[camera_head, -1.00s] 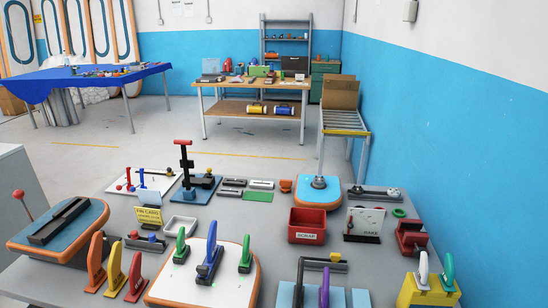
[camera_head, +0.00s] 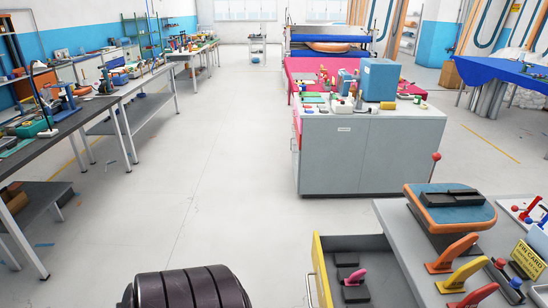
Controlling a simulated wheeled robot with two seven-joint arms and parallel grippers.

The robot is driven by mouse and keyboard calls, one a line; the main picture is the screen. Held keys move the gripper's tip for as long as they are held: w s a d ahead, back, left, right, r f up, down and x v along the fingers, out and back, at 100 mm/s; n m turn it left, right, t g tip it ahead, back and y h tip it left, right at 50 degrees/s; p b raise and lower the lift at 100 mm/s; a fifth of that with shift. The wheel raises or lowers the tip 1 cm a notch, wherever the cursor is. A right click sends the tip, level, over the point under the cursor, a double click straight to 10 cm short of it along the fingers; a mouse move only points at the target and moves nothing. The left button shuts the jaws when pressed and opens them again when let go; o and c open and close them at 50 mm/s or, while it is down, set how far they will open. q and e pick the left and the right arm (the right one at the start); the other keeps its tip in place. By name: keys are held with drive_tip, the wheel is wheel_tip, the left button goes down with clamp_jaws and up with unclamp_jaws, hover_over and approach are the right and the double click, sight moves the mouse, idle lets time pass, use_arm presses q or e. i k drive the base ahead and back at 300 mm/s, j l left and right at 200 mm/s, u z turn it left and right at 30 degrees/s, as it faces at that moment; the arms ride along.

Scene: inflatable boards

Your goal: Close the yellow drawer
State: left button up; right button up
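The yellow drawer (camera_head: 323,272) stands open in the head view, at the bottom, to the left of the grey workbench top (camera_head: 408,262). Its yellow front faces left and carries a pale handle (camera_head: 310,288). Inside the grey tray are several dark blocks and a pink piece (camera_head: 355,277). The lower part of the drawer is cut off by the picture's bottom edge. Neither of my grippers is in view.
A grey cabinet (camera_head: 345,160) stands behind the drawer. A dark ribbed rounded shape (camera_head: 190,289) is at the bottom edge left of the drawer; I cannot tell what it is. Long tables (camera_head: 150,107) line the left. The floor between is clear.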

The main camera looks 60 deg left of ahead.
sight(385, 284)
drive_tip(key=u, duration=1.6)
